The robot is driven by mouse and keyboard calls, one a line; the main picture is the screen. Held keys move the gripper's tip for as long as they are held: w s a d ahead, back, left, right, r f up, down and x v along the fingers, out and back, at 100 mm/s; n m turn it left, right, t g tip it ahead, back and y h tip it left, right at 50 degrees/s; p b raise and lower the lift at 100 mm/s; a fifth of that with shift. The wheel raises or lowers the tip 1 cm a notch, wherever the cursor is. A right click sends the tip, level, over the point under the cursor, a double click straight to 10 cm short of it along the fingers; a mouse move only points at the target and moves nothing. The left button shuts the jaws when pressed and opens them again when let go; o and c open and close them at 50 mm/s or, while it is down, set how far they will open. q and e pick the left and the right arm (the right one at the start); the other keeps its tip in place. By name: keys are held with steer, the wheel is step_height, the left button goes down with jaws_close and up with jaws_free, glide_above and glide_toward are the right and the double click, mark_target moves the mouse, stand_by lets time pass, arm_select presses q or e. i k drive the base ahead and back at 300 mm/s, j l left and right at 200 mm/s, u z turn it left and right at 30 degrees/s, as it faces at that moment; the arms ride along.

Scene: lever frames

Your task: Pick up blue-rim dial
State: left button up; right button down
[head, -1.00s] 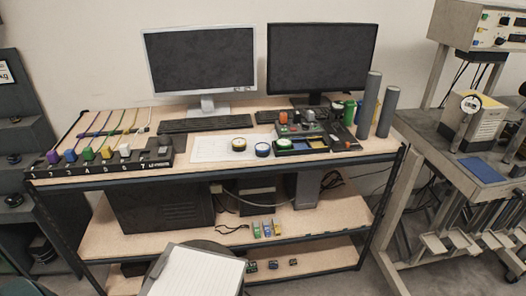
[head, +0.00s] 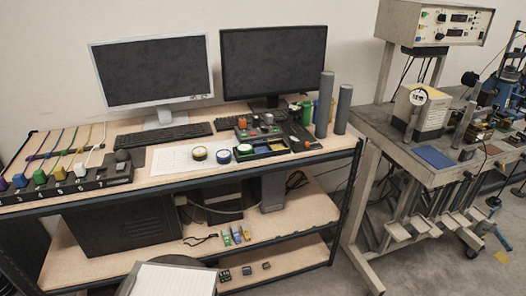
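The blue-rim dial (head: 224,157) is a small round piece with a pale top and a dark blue rim. It stands on the upper shelf of the workbench (head: 150,179), near the front edge. A yellow-rim dial (head: 198,154) is just left of it on a white sheet. A green-rim dial (head: 244,151) is just right of it, by a dark tray. Neither of my grippers shows in the head view.
Two monitors (head: 152,71) (head: 273,62) and keyboards stand behind the dials. A dark tray (head: 289,151) and two tall grey cylinders (head: 325,104) are to the right. A notepad (head: 168,280) is in front below. A metal cart (head: 392,150) stands at the right.

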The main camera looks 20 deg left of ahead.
mark_target(224, 156)
steer(key=i+l+u, duration=0.35)
steer(key=l, duration=0.25)
steer(key=i+l+u, duration=0.45)
steer(key=i, duration=0.2)
steer(key=i+l+u, duration=0.35)
steer(key=i, duration=0.15)
